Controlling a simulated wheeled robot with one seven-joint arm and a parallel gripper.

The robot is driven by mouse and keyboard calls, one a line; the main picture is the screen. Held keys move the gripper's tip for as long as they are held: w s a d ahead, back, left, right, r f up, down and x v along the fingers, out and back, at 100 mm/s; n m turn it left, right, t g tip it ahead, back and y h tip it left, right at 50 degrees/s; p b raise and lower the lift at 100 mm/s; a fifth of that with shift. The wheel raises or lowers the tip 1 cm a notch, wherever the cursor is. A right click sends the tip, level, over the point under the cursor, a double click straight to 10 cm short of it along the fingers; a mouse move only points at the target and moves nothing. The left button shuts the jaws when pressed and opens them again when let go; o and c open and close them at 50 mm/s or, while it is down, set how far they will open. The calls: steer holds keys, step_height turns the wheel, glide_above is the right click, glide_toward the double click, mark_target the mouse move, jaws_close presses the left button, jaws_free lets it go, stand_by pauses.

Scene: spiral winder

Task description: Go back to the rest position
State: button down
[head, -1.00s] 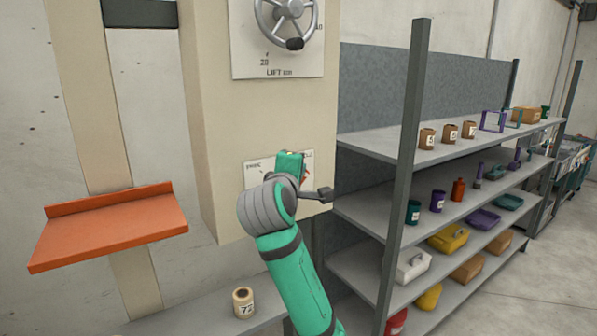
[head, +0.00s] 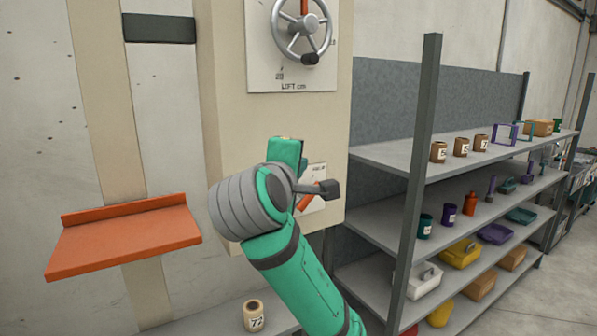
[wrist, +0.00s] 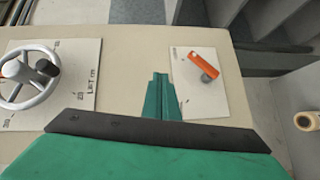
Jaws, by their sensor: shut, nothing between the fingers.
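My gripper shows in the wrist view as a narrow green pair of fingers (wrist: 160,85), closed together with nothing between them. It points at the beige cabinet, over bare surface between two white plates. The orange lever (wrist: 202,66) with its grey knob is on the plate to the right, apart from the fingers. In the head view my green and grey arm (head: 295,275) reaches up in front of the cabinet (head: 228,100). The fingertips are hard to make out there, and my arm hides part of the lever plate (head: 318,172).
The handwheel (head: 302,57) is above my arm. An orange shelf (head: 125,240) juts out on the left. A roll marked 72 (head: 253,315) stands low on a grey ledge. A rack (head: 424,150) with several bins and pots fills the right; its post is near my arm.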

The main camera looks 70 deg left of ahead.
steer(key=shift+s+d+r, duration=0.15)
steer(key=shift+d+r, duration=0.15)
steer(key=shift+d, duration=0.2)
stand_by(0.3)
